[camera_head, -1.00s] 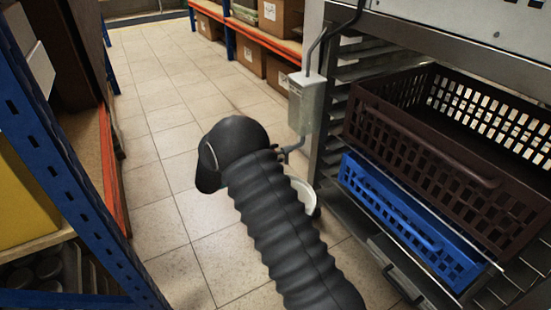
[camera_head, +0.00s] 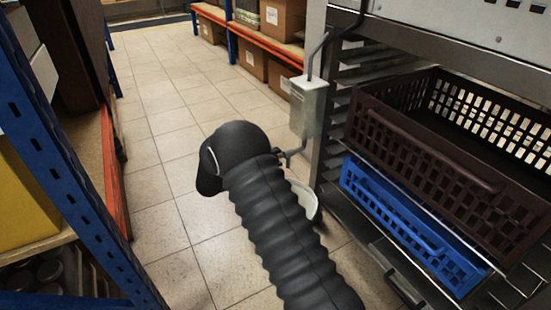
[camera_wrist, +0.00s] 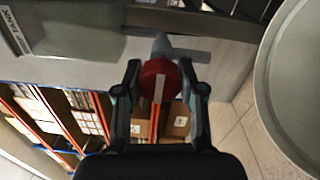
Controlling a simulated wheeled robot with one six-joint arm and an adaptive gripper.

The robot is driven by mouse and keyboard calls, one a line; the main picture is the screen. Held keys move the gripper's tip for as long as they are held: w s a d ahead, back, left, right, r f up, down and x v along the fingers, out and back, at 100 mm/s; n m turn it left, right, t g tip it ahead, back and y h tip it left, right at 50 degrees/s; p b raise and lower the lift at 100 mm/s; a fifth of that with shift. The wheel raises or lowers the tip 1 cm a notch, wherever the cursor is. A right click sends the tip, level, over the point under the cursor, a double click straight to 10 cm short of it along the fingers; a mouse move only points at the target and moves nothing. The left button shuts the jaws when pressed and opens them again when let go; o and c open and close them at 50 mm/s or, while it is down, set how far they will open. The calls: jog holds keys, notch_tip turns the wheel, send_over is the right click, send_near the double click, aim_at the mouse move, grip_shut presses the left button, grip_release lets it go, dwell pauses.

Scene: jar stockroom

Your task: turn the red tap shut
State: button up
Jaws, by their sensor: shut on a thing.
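The red tap (camera_wrist: 148,76) shows in the wrist view as a round red knob with a pale bar across it, in front of a grey fitting (camera_wrist: 164,46). My gripper (camera_wrist: 160,74) has one finger on each side of the knob and is shut on it. In the head view my black arm hides the gripper and the red knob. A grey box (camera_head: 308,106) with pipes stands just beyond the arm's end there, and a small dark fitting (camera_head: 292,152) shows below it.
A pale round bowl (camera_head: 304,197) is beside my arm; its rim also shows at right in the wrist view (camera_wrist: 270,85). A rack with a brown crate (camera_head: 425,155) and a blue crate (camera_head: 395,215) is at right. Blue-orange shelving (camera_head: 85,190) stands left; the tiled floor between is clear.

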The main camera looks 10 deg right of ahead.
jog(key=shift+r, duration=0.15)
jog(key=o, duration=1.1)
jog(key=shift+o, duration=0.3)
jog(key=v, duration=1.2)
